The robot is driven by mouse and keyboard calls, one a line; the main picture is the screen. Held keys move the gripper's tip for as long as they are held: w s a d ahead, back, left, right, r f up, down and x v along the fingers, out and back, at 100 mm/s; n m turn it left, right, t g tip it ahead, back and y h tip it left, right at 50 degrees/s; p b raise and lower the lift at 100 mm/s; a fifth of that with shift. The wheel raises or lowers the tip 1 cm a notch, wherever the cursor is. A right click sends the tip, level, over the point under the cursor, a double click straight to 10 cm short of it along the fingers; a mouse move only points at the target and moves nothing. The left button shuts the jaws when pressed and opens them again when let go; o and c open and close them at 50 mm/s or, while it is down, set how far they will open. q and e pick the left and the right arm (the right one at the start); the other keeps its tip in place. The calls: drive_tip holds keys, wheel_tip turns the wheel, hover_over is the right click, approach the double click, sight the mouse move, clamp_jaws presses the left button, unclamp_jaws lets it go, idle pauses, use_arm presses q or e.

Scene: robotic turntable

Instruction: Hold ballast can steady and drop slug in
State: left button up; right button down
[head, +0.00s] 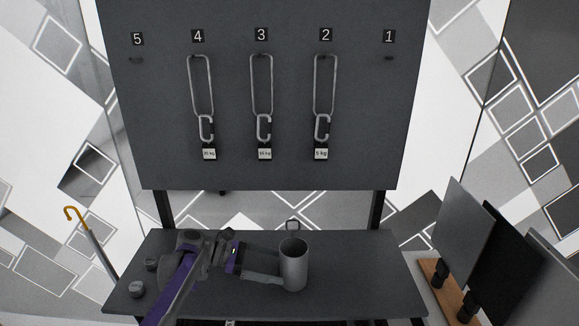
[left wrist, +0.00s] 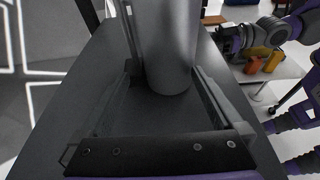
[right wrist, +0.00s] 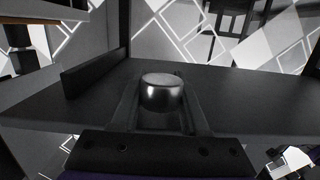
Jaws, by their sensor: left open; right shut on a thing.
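The ballast can (head: 294,268) is a grey open-topped cylinder, upright on the dark table, with a small loop by its rim. My left gripper (head: 274,266) is open at the can's left side. In the left wrist view the can (left wrist: 172,45) stands between the spread fingers. My right gripper (right wrist: 162,105) is shut on a slug (right wrist: 161,92), a short shiny metal cylinder held between its fingers. The can's inside bottom is hidden.
Two small round metal pieces, one farther back (head: 151,264) and one nearer (head: 137,288), sit on the table's (head: 355,275) left end. A dark board (head: 265,100) behind carries hanging loops with weight labels. Dark panels (head: 463,228) stand at right. The table right of the can is clear.

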sight(285, 268)
use_arm(q)
drive_tip(key=shift+b+x, duration=0.35)
drive_tip(key=shift+x, duration=1.35)
clamp_jaws()
unclamp_jaws()
